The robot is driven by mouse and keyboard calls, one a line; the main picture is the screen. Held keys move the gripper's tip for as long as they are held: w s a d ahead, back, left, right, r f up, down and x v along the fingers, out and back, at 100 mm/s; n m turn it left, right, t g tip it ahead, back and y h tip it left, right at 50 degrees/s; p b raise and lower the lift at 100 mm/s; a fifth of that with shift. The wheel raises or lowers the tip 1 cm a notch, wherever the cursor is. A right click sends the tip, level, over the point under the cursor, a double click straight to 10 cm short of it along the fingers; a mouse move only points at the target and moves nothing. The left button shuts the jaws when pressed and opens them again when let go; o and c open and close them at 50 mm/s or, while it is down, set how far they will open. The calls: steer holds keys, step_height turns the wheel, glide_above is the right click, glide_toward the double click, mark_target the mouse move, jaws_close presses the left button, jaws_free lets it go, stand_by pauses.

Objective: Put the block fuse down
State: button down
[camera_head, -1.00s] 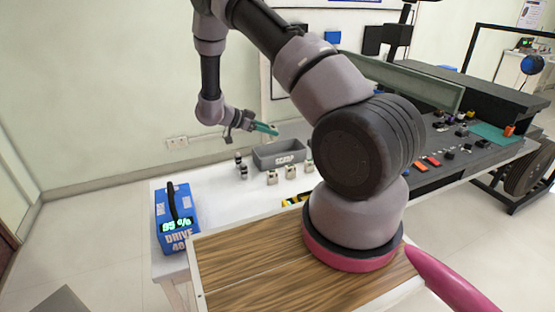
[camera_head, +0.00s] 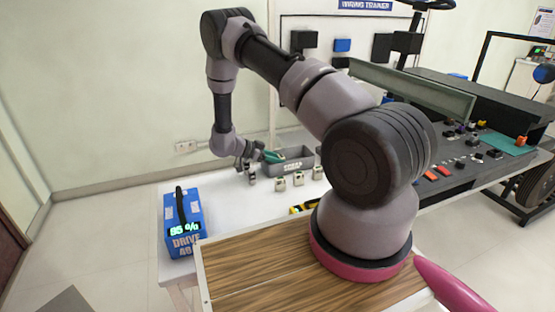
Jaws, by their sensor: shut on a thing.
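Several small pale and dark parts (camera_head: 280,184) stand in a row before the bin. A blue DRIVE case (camera_head: 184,226) stands at the table's left end. A dark bench (camera_head: 460,160) with coloured parts is at right. White table between case and parts is clear.

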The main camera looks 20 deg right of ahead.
steer(key=shift+f, duration=0.15)
steer(key=c, duration=0.7)
jaws_free()
steer(key=shift+o, duration=0.2)
